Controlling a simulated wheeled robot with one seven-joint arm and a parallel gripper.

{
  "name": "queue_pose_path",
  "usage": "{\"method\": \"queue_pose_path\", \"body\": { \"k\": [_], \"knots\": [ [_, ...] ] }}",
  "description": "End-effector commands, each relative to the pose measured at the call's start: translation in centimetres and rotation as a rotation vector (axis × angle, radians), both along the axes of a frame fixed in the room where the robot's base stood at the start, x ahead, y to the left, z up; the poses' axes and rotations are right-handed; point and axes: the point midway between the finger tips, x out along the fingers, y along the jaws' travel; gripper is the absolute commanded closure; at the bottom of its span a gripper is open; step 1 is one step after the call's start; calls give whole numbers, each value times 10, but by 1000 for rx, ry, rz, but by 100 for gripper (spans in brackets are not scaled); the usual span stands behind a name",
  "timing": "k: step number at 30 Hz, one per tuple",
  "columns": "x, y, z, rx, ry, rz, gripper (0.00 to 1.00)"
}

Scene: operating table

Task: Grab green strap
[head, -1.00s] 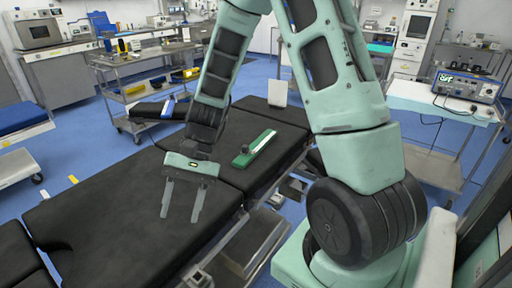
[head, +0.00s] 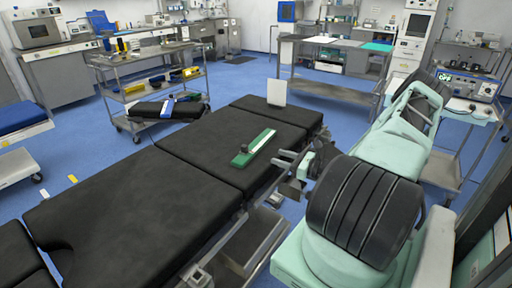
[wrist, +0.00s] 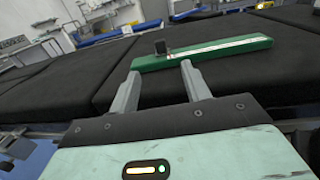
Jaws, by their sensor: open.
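The green strap (head: 254,148) lies flat across the black operating table (head: 120,205), near its right edge. It is a long green strip with a pale stripe and a small dark knob near one end. In the wrist view the strap (wrist: 225,48) lies just beyond my fingertips, with the knob (wrist: 160,47) above the gap between them. My gripper (head: 282,170) is at the right side of the table, fingers towards the strap. In the wrist view my gripper (wrist: 159,70) is open and empty, its two fingers apart. I cannot tell whether a fingertip touches the strap.
A white panel (head: 276,92) stands at the table's far right edge. A black arm board (head: 160,109) with a blue-and-white item sticks out at the left. Metal rails and clamps run along the table's right side. The black cushions around the strap are clear.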

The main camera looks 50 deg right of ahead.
Motion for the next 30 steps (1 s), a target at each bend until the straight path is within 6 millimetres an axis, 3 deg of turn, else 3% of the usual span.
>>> {"method": "queue_pose_path", "body": {
  "k": [15, 23, 30],
  "knots": [
    [98, 18, 1, 0, 0, 3, 53],
    [118, 21, 1, 0, 1, 1, 53],
    [151, 28, 2, 0, 0, 3, 53]
  ]
}}
